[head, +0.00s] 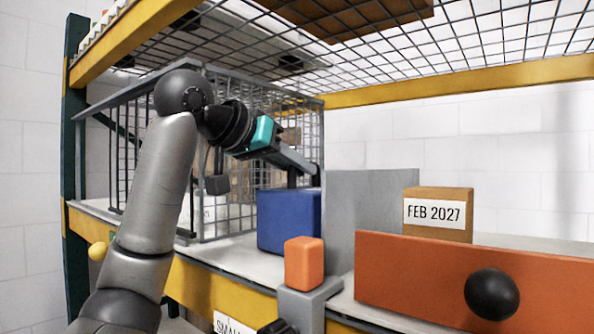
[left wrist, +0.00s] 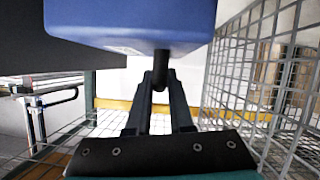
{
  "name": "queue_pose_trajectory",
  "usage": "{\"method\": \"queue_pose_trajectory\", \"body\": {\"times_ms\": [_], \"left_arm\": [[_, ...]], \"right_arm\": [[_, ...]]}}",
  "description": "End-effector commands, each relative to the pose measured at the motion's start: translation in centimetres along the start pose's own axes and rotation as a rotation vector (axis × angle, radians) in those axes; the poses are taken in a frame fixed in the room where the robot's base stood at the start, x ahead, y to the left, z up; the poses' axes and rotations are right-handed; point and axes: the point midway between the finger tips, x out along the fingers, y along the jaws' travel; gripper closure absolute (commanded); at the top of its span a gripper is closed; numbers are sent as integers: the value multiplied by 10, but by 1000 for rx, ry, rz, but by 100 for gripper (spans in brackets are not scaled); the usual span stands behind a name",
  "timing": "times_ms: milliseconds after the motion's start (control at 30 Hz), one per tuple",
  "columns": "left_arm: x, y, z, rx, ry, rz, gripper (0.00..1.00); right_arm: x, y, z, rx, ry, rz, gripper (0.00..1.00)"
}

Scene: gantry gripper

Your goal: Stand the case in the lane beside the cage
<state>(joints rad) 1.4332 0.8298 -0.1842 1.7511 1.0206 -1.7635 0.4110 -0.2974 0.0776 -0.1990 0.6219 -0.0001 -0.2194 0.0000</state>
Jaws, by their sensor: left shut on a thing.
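The blue case (head: 287,220) is upright in the lane between the wire cage (head: 212,150) on its left and a grey divider panel (head: 372,200) on its right. My left gripper (head: 300,175) is above the case and shut on its dark handle. The left wrist view shows the fingers (left wrist: 160,85) around the handle, with the blue case (left wrist: 130,20) close by, the cage mesh (left wrist: 265,80) on the right and a dark panel on the left. I cannot tell whether the case's base touches the shelf. My right gripper is not in view.
An orange block (head: 304,262) on a grey post stands in front of the case, at the shelf edge. Right of the divider are a box marked FEB 2027 (head: 438,194) and an orange panel (head: 400,275) with a black knob (head: 491,294). A wire deck (head: 450,45) hangs overhead.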

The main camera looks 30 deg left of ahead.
Motion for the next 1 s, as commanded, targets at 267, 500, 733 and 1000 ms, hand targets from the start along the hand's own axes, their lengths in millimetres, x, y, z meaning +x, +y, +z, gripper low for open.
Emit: {"method": "queue_pose_trajectory", "body": {"times_ms": [267, 500, 733, 1000], "left_arm": [[-1, 0, 0, -1, 7, 1, 100], [1, -1, 4, 0, 1, 0, 70], [1, -1, 4, 0, 1, 0, 50], [0, 0, 0, 0, 2, 0, 50]], "right_arm": [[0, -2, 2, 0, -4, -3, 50], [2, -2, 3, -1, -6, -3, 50], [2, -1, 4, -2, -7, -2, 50], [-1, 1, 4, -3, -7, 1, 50]]}}
